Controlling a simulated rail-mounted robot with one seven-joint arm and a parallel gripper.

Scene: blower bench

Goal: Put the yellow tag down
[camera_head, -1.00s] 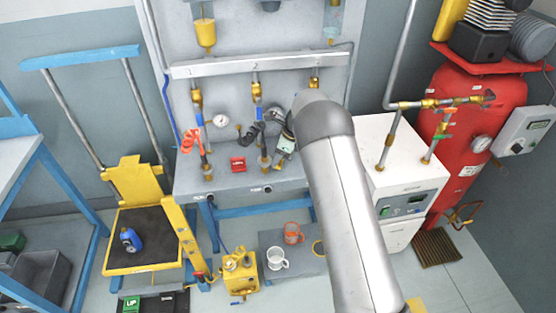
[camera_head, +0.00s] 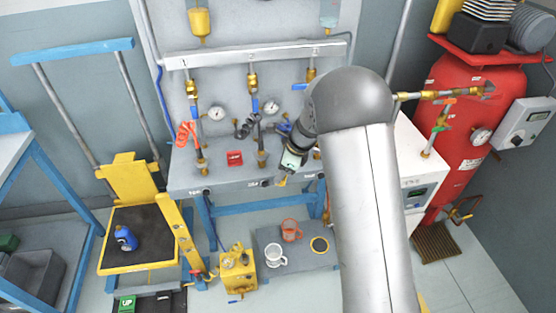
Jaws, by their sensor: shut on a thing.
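My gripper (camera_head: 285,175) hangs below the grey arm joint, in front of the bench's front edge in the picture. It is shut on a small yellow piece, which I take to be the yellow tag (camera_head: 282,182). The tag is tiny here and mostly hidden by the fingers, so its face cannot be read. I cannot tell how far it is from the bench top (camera_head: 217,178).
A red block (camera_head: 235,158), an orange-red tag (camera_head: 186,134) and a black coiled item (camera_head: 243,127) are by the valves. Below, a grey platform (camera_head: 300,262) holds a white mug (camera_head: 276,256), an orange mug (camera_head: 291,230) and a dark yellow-rimmed disc (camera_head: 320,245).

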